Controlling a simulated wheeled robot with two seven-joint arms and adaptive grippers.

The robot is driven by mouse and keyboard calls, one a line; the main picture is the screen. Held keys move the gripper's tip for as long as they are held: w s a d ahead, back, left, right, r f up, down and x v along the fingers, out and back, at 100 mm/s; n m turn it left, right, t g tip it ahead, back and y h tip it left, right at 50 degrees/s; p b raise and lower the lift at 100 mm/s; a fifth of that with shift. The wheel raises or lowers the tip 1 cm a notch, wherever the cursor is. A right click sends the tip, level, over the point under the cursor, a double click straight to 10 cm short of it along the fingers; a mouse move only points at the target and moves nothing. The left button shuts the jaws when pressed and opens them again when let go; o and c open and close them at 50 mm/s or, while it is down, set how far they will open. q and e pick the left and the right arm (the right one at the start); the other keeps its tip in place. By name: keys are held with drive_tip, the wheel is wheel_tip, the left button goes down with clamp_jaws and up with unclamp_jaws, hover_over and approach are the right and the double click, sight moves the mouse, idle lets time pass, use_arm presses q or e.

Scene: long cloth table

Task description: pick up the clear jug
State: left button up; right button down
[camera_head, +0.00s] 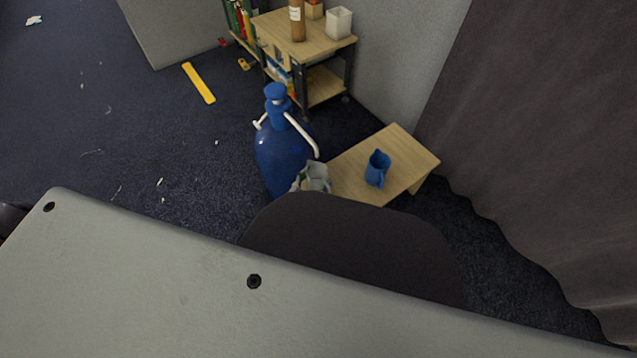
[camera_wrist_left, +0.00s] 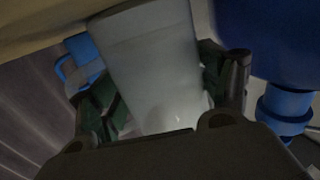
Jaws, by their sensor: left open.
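The clear jug (camera_head: 318,173) is at the near-left edge of a small wooden table (camera_head: 398,150) in the head view, partly hidden by a dark rounded part of my body. In the left wrist view the clear jug (camera_wrist_left: 150,60) is pale and translucent and fills the space between the fingers. My left gripper (camera_wrist_left: 155,78) is open, with one green-padded finger on each side of the jug. I cannot tell whether either finger touches it. My right gripper is in neither view.
A blue jug (camera_head: 377,168) stands on the small table, right of the clear jug. A large blue bottle with white handles (camera_head: 283,152) stands close by on the left. A shelf cart (camera_head: 285,35) is behind, and a dark curtain (camera_head: 545,130) hangs at the right.

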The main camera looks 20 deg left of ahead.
use_arm(q)
drive_tip(key=c, duration=1)
drive_tip(key=shift+r+p, duration=0.35)
drive_tip(key=shift+r, duration=0.2)
